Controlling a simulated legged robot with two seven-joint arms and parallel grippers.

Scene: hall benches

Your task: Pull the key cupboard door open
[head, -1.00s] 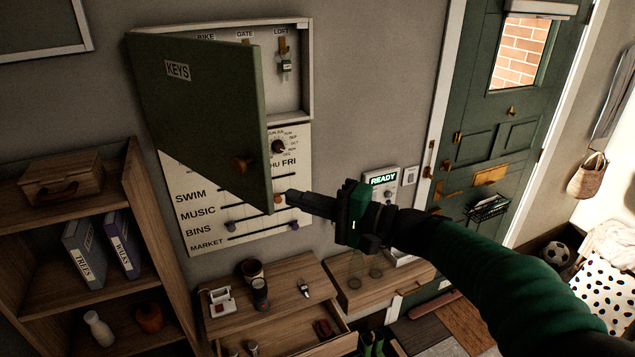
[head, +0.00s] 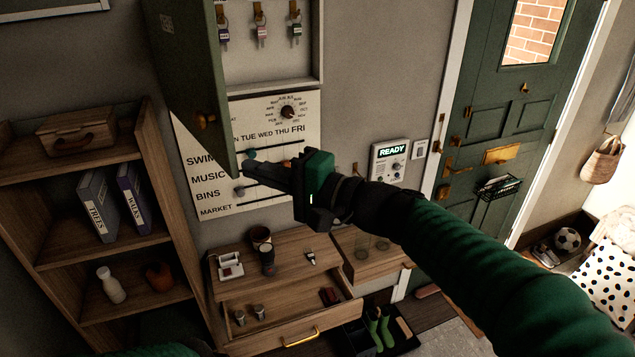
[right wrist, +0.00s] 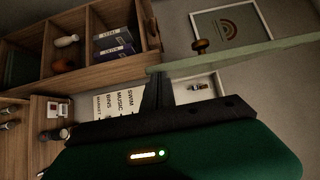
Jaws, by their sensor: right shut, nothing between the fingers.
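The green key cupboard door (head: 185,65) stands wide open in the head view, swung out to the left, with its brass knob (head: 204,120) on the outer face. The open cupboard (head: 270,68) shows several tagged keys on hooks. My right gripper (head: 248,168) is shut and empty, its tip beside the door's lower free corner, on the inner side. I cannot tell whether they touch. The right wrist view shows the door (right wrist: 235,57) nearly edge-on just beyond the fingers (right wrist: 157,85), with the knob (right wrist: 201,46) past it. My left gripper is not in view.
A planner board (head: 270,125) with sliders hangs below the cupboard. A wooden shelf unit (head: 155,165) stands at the left. Below is a chest (head: 290,245) with its drawer (head: 285,318) pulled out. A READY panel (head: 390,165) is on the wall at right.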

